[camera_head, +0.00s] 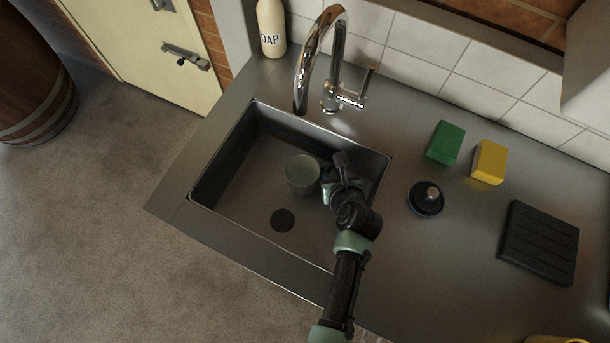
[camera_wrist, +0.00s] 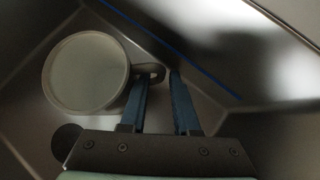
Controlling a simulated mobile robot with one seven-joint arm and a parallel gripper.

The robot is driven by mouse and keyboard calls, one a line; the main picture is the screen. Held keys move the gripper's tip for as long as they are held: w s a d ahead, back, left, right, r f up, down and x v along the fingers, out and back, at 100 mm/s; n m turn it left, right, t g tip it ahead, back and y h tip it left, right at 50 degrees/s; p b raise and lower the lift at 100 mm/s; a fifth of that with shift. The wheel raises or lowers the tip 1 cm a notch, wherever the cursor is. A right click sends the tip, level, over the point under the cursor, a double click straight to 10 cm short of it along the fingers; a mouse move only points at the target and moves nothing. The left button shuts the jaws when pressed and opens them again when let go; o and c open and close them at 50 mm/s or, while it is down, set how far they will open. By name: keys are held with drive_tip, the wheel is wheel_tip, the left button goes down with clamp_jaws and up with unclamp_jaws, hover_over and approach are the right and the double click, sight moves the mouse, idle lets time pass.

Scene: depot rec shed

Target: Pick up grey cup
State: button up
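The grey cup (camera_head: 302,172) stands upright in the sink (camera_head: 236,192), near its middle. In the wrist view the cup (camera_wrist: 86,72) is at the left, seen from above, with its handle pointing right. My gripper (camera_head: 331,188) is down in the sink at the cup's right side. In the wrist view my gripper (camera_wrist: 159,76) has its two blue fingers apart, with the tips at the handle. The end of the handle shows between the tips. I cannot tell whether either finger touches it.
A chrome tap (camera_head: 335,60) arches over the sink's back edge, with a soap bottle (camera_head: 270,28) beside it. On the counter to the right are a green sponge (camera_head: 445,143), a yellow sponge (camera_head: 489,162), a dark round lidlike object (camera_head: 426,199) and a black ribbed mat (camera_head: 540,243). Sink walls surround my gripper.

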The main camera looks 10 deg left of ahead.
drive_tip(key=shift+w+a+f, duration=0.1)
drive_tip(key=shift+w+f, duration=0.1)
clamp_jaws()
idle(1.2)
drive_tip(key=shift+r, duration=0.1)
